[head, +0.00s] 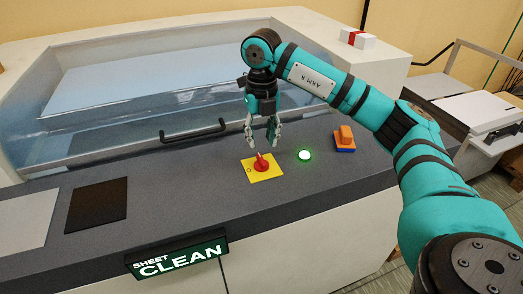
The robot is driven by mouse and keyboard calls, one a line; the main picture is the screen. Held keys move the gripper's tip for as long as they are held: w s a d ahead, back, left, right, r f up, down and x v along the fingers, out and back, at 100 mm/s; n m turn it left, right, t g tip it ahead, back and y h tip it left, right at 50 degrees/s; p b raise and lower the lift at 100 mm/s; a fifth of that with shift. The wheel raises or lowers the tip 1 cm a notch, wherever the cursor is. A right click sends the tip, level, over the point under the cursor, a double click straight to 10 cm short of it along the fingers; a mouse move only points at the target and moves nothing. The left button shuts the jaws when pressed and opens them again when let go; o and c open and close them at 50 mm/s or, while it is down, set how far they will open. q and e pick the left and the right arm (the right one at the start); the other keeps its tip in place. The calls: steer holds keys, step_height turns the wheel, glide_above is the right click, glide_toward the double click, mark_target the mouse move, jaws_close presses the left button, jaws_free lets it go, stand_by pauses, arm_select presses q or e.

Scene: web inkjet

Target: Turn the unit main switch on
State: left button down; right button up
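The main switch is a red rotary knob (262,162) on a yellow plate (263,174) on the dark counter top. A small "O" mark shows at the plate's left side. My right gripper (261,145) points down just above and behind the knob, with its two fingers apart and nothing between them. I cannot tell whether a fingertip touches the knob. A round lamp (305,155) to the right of the plate is lit green. My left gripper is not in view.
An orange and blue block (344,140) stands right of the lamp. A black handle (193,131) and a clear cover (130,95) lie behind. A lit "SHEET CLEAN" sign (178,256) hangs at the front edge. A black square (97,204) lies left.

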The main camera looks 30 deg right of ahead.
mark_target(262, 159)
step_height(262, 159, up, 6)
steer(key=shift+f, duration=0.25)
stand_by(0.5)
